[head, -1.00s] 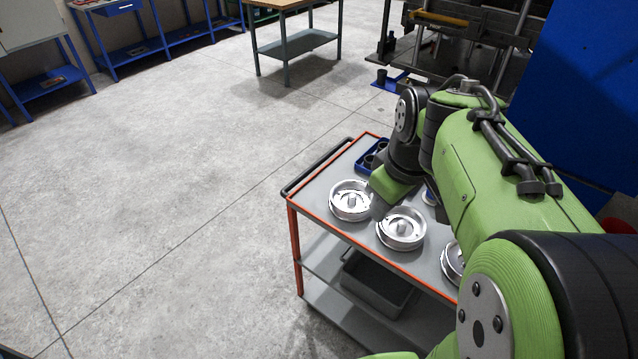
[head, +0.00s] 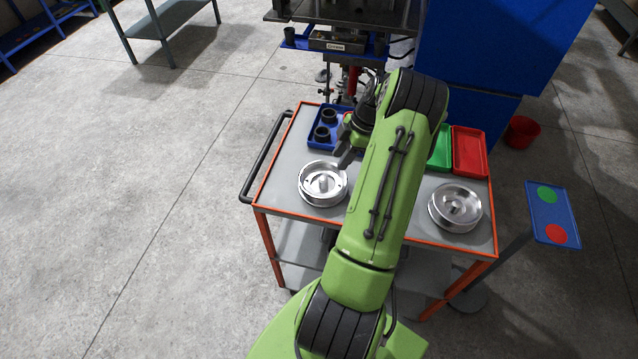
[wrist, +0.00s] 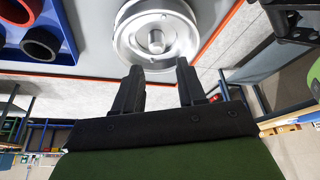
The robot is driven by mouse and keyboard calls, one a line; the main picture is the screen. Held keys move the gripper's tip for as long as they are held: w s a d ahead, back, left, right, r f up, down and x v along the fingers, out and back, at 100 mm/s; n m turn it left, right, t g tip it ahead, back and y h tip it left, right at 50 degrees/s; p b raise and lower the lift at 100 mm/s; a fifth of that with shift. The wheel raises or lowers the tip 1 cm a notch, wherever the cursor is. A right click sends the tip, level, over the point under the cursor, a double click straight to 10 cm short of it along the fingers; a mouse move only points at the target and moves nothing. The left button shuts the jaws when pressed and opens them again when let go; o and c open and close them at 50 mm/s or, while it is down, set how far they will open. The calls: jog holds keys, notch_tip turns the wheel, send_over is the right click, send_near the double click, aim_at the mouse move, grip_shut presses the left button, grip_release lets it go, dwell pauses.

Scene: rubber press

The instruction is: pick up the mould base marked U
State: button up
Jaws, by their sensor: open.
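A round silver mould part (head: 323,183) with a central knob sits at the left of the trolley top. Another (head: 455,207) sits at the right, with a bar-like centre. I cannot read a U on either, so I cannot tell which is the base marked U. My gripper (head: 347,158) is just above the left part's upper right rim, partly hidden by my arm. In the wrist view my gripper (wrist: 159,68) has its two black fingers apart and nothing between them. The silver part with its knob (wrist: 156,40) lies just beyond the fingertips.
The grey trolley top (head: 284,165) has an orange edge. A blue tray (head: 318,139) with black rings stands behind the left part. Green (head: 440,150) and red (head: 469,152) trays stand at the back right. A press and blue cabinet (head: 480,60) are behind. A button stand (head: 552,213) is at right.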

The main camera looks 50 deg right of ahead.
aim_at(325, 178)
jog(key=x, duration=0.7)
jog(key=p+x, duration=0.1)
jog(key=x, duration=0.2)
jog(key=shift+w+f, duration=0.2)
jog(key=shift+w, duration=0.25)
jog(key=shift+s, duration=0.1)
grip_shut()
jog(key=shift+r, duration=0.1)
dwell(0.4)
